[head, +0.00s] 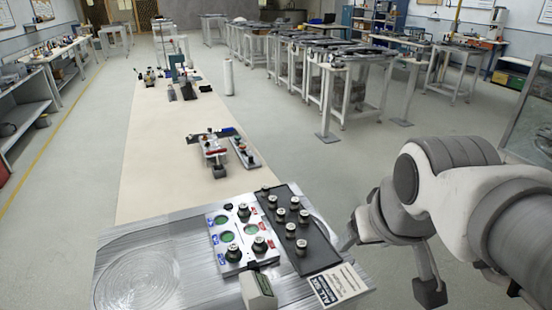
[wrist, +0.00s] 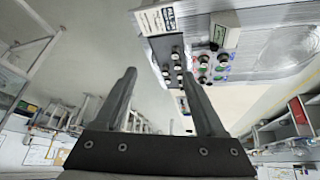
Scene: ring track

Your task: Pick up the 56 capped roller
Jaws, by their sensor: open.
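Several capped rollers with pale tops and dark bases stand on a dark tray (head: 325,254) in the head view, one of them a front roller (head: 301,247). More rollers, such as one with a dark wide base (head: 260,244), stand on a light plate (head: 222,262) with green round spots. Their numbers are too small to read, so I cannot tell which is 56. My gripper (wrist: 158,75) is open and empty in the wrist view, its two dark fingers apart. The tray (wrist: 172,42) and its rollers show beyond the fingertips, with a clear gap.
The tray and plate lie on a silvery metal tabletop (head: 140,270). A small box-like device (head: 258,290) and a printed label card (head: 338,285) are near its front edge. Other parts (head: 215,150) lie farther back on a long beige surface (head: 160,150). The metal tabletop's left side is clear.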

